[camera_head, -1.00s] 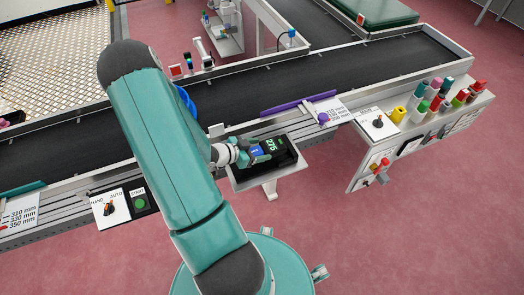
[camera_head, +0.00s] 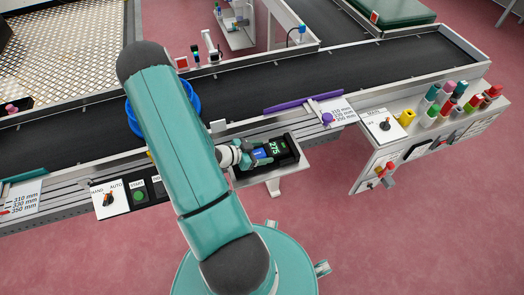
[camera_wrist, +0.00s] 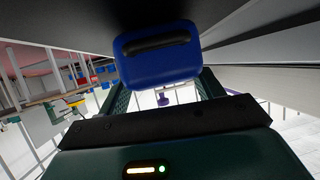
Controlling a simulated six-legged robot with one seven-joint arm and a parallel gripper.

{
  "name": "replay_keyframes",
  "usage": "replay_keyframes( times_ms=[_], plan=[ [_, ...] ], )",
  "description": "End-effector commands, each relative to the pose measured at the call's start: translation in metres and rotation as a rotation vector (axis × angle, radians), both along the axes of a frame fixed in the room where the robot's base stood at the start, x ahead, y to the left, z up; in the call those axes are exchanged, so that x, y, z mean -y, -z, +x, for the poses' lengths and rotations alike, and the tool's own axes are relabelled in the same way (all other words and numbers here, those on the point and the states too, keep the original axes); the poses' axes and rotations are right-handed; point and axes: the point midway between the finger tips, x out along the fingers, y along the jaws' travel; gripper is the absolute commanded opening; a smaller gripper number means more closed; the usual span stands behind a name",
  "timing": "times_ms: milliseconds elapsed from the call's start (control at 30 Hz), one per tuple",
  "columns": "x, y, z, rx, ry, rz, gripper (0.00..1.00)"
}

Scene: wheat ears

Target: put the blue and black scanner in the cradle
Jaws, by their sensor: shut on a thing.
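My gripper (camera_head: 257,157) is over the small white shelf (camera_head: 243,182) on the front side of the conveyor. It is shut on the blue and black scanner, whose blue part (camera_head: 263,153) shows beside a black box with green digits (camera_head: 284,148). In the wrist view the scanner (camera_wrist: 158,62) is a rounded blue block with a dark slot, between the green fingers of my gripper (camera_wrist: 162,84). I cannot tell whether the scanner touches the black box. No cradle can be made out with certainty; my arm hides part of the conveyor.
The dark conveyor (camera_head: 330,65) runs across behind the shelf. A blue round container (camera_head: 192,97) stands partly behind my arm. A purple bar (camera_head: 302,102) lies along the conveyor's front edge. The red floor in front is clear.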

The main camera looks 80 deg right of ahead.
Motion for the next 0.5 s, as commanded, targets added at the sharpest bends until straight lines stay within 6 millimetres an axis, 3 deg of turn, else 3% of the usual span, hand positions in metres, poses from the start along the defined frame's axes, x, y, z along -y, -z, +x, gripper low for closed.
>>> replay_keyframes(
  times_ms=[133,167,267,500],
  plan=[
    [0.0001,0.0029,0.0010,0.000,-0.001,0.000,0.36],
    [0.0000,0.0030,0.0012,0.001,-0.001,0.000,0.70],
    [0.0003,0.0028,0.0011,0.001,-0.001,0.000,0.88],
    [0.0012,0.0027,0.0003,0.001,-0.001,0.000,0.88]
  ],
)
